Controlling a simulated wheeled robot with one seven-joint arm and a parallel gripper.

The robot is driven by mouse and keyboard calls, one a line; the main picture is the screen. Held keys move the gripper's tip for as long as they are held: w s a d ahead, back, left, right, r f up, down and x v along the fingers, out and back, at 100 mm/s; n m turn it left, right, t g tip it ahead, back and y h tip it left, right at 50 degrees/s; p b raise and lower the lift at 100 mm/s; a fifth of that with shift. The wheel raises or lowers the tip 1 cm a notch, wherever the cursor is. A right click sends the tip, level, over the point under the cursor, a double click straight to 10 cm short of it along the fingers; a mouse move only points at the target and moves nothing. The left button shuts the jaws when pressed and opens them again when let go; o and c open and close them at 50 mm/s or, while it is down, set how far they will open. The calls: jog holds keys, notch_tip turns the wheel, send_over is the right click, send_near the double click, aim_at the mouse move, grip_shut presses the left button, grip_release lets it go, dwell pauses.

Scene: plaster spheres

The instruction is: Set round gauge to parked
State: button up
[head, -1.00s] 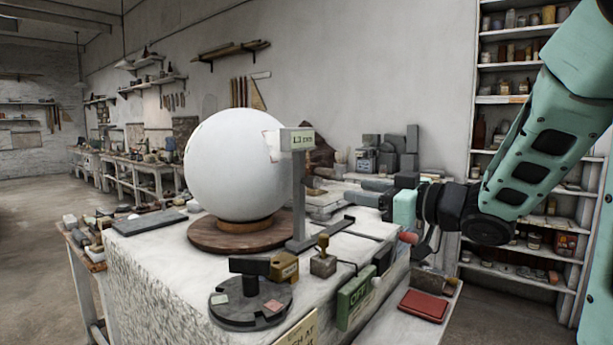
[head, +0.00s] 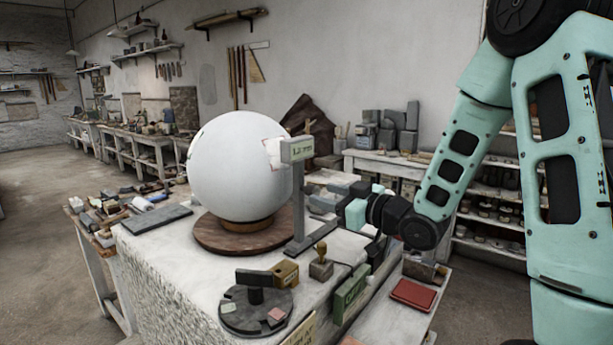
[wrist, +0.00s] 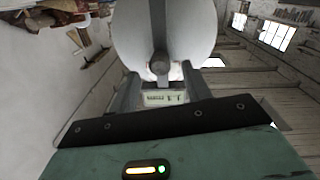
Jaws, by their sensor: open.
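A grey post gauge with a box-shaped head (head: 297,149) stands beside a large white sphere (head: 238,165); its small lettering is hard to read. A dark round disc (head: 257,313) lies at the near table corner, with a lever arm (head: 255,277), a pale green pad and a pink pad. I cannot tell which of these is the round gauge. My gripper (head: 326,196) is open and empty, just right of the post in the head view. In the wrist view, its fingers (wrist: 160,78) stand apart, with a round knob (wrist: 160,63) and a lettered plate (wrist: 163,98) showing between them.
The sphere rests on a round wooden base (head: 215,238). A brass-coloured block (head: 286,273), a small knobbed block (head: 321,268) and a green lettered sign (head: 350,293) are near the table's right edge. A red book-like item (head: 413,295) lies on a lower side surface.

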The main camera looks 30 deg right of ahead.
aim_at(306, 189)
jog(key=p+x, duration=0.1)
jog(key=x, duration=0.5)
jog(key=shift+w+f+p, duration=0.1)
jog(key=shift+w+p, duration=0.25)
jog(key=shift+p, duration=0.05)
grip_shut()
jog(key=w+d, duration=0.3)
jog(key=d, duration=0.6)
jog(key=w+d+b, duration=0.1)
jog(key=w+d, duration=0.3)
jog(key=d, duration=0.6)
jog(key=shift+w+b, duration=0.3)
